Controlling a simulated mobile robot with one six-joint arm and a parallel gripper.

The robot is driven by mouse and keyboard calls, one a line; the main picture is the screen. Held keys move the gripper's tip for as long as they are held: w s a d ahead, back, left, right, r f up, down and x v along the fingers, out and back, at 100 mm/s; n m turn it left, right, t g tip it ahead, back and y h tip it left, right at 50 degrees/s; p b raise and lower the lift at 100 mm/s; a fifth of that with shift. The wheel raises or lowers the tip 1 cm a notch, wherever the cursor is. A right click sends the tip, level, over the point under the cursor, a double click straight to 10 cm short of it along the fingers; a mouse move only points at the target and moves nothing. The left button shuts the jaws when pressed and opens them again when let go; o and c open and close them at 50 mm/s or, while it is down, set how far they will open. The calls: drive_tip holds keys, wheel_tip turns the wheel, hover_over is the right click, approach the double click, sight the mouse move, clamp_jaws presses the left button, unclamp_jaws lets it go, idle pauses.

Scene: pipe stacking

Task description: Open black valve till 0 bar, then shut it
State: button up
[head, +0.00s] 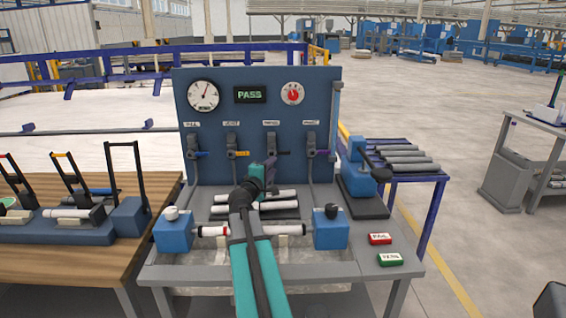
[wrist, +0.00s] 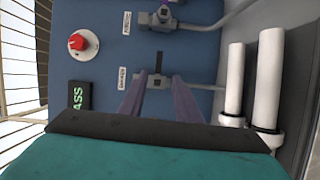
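The black valve (head: 283,153) is third from the left in the row on the blue panel, its dark handle pointing right. In the wrist view the valve (wrist: 158,80) appears just ahead of my fingertips, in line with the space between them. My gripper (head: 269,164) is raised in front of the panel below this valve. In the wrist view the two purple-grey fingers of my gripper (wrist: 158,84) are apart and nothing is held. Contact with the handle cannot be told. The pressure gauge (head: 204,96) has its needle pointing up and slightly right.
Blue (head: 202,154), orange (head: 241,154) and purple (head: 321,154) valve handles flank the black one. The green display (head: 250,95) reads PASS beside a red knob (head: 292,93). White pipes (wrist: 235,80) lie below the valves. Red (head: 379,239) and green (head: 390,259) buttons sit front right.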

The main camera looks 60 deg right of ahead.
sight(284, 154)
drive_tip(key=shift+w+d+f+b, duration=0.1)
drive_tip(key=shift+w+d+b, duration=0.2)
drive_tip(key=shift+d+b, duration=0.1)
drive_tip(key=shift+d, duration=0.15)
drive_tip(key=shift+r+p+x, duration=0.15)
drive_tip(key=shift+p+x, duration=0.5)
drive_tip(key=shift+x, duration=2.75)
drive_tip(key=shift+r+p+x, duration=0.15)
drive_tip(key=shift+p+x, duration=0.45)
drive_tip(key=shift+x, duration=2.8)
drive_tip(key=shift+s, duration=0.1)
clamp_jaws()
